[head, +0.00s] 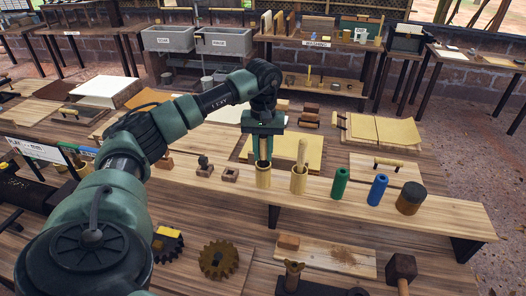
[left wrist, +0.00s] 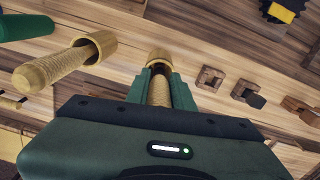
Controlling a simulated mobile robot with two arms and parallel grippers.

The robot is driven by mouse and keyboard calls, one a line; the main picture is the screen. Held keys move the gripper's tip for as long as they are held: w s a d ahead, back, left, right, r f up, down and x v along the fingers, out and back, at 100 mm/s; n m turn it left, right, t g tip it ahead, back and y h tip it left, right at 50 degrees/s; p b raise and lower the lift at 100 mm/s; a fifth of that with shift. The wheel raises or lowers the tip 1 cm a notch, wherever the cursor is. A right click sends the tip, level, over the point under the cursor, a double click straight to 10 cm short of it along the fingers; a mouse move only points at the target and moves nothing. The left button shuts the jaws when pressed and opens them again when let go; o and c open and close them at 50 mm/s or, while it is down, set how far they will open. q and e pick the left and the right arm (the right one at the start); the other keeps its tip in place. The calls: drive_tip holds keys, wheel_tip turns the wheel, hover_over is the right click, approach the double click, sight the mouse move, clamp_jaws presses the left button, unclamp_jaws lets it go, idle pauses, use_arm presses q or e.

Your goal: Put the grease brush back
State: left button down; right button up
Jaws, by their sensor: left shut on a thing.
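My left gripper (head: 263,157) is shut on the wooden handle of what looks like the grease brush (left wrist: 158,93). The handle stands upright and its lower end is at the mouth of a yellow bamboo cup (head: 263,179) on the raised plank shelf. The cup also shows just beyond the fingers in the left wrist view (left wrist: 157,54). The brush's lower end is hidden by the cup, so I cannot tell how deep it sits. A second bamboo cup (head: 298,185) just right holds another wooden handle (head: 302,153). My right gripper is not in view.
On the same shelf (head: 440,214) stand a green cylinder (head: 340,183), a blue cylinder (head: 377,190) and a dark-topped round jar (head: 410,198) to the right. Small wooden blocks (head: 230,174) lie to the left. A mallet (head: 400,268) and gear (head: 218,260) are in front.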

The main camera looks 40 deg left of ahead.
use_arm(q)
drive_tip(key=shift+f, duration=0.15)
drive_tip(key=c, duration=1.2)
unclamp_jaws()
drive_tip(key=shift+r, duration=0.25)
drive_tip(key=shift+r+b, duration=0.3)
wheel_tip(320, 180, up, 5)
drive_tip(key=shift+w+r+b, duration=0.1)
drive_tip(key=shift+w+b, duration=0.05)
drive_tip(key=shift+b, duration=0.8)
wheel_tip(320, 180, up, 5)
drive_tip(key=shift+r+p, duration=0.3)
drive_tip(key=shift+r, duration=0.25)
